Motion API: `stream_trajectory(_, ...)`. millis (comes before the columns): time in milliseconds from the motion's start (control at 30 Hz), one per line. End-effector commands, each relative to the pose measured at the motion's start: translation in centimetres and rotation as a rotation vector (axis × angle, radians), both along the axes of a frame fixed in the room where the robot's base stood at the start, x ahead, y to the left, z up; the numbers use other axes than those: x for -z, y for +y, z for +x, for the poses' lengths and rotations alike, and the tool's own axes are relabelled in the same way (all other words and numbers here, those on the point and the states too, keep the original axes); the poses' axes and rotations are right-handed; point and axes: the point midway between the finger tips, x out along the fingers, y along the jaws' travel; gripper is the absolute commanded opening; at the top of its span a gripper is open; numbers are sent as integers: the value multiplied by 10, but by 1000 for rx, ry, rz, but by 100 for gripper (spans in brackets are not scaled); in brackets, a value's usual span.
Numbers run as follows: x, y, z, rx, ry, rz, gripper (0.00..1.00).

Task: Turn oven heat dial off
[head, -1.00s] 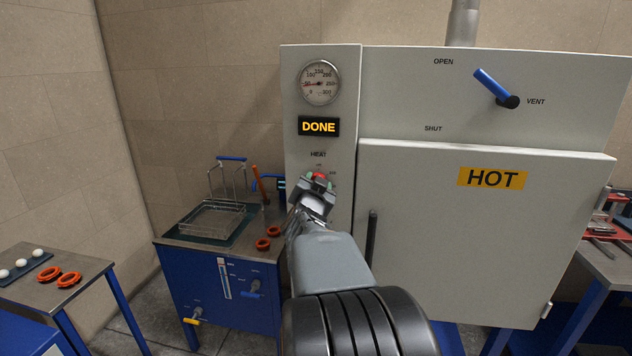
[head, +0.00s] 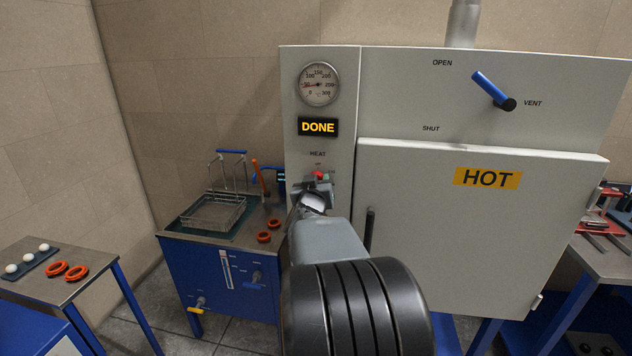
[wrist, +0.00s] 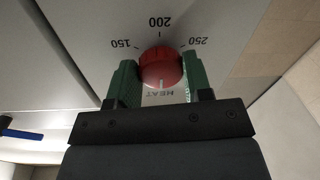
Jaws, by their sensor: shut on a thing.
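The red heat dial (head: 318,176) is on the oven's grey front panel, below the HEAT label; the wrist view shows it close up (wrist: 160,66). In the wrist view the lettering is upside down, with 150, 200 and 250 around the dial. A white mark on the dial faces the HEAT lettering. My gripper (wrist: 161,80) is shut on the dial, one green finger on each side. In the head view my gripper (head: 320,180) partly covers the dial and the scale below it.
The oven (head: 480,240) is shut, with a HOT label and a DONE display (head: 318,127) above the dial. Its door handle (head: 370,230) is right of my arm. A blue bench (head: 215,280) with a wire basket (head: 213,212) stands to the left.

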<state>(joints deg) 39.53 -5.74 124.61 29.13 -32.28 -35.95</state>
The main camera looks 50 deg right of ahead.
Motion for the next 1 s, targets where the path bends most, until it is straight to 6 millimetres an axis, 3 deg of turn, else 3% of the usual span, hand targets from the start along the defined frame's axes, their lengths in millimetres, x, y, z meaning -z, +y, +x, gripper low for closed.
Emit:
stream_trajectory(567, 0, 0, 0, 0, 23, -14, 22)
stream_trajectory(600, 0, 0, 0, 0, 23, -14, 50)
stream_trajectory(833, 0, 0, 0, 0, 22, -13, 71)
stream_trajectory(1000, 0, 0, 0, -1, 20, -13, 71)
